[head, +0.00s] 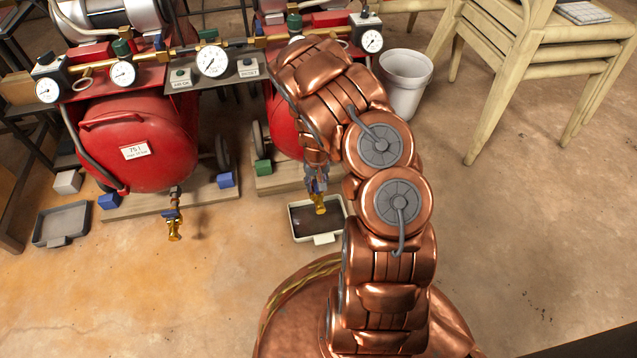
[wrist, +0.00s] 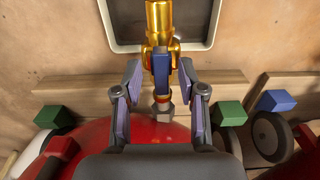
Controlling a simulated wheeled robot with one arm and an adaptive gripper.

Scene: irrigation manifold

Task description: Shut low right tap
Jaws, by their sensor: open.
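The low right tap is a brass drain tap (head: 320,206) under the right red tank (head: 283,125), above a tray. In the wrist view the brass tap (wrist: 159,22) points to the top of the picture. Its blue handle (wrist: 161,72) lies along the line of the tap body. My gripper (wrist: 160,75) is open, with one finger on each side of the blue handle and visible gaps to it. In the head view my arm hides much of the right tank and part of the gripper.
A tray (head: 323,239) stands on the floor below the tap. The left red tank (head: 140,140) has a similar tap (head: 174,226). Gauges and a brass pipe run above. A white bucket (head: 405,80) and wooden chairs (head: 500,70) stand right. Floor at right front is clear.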

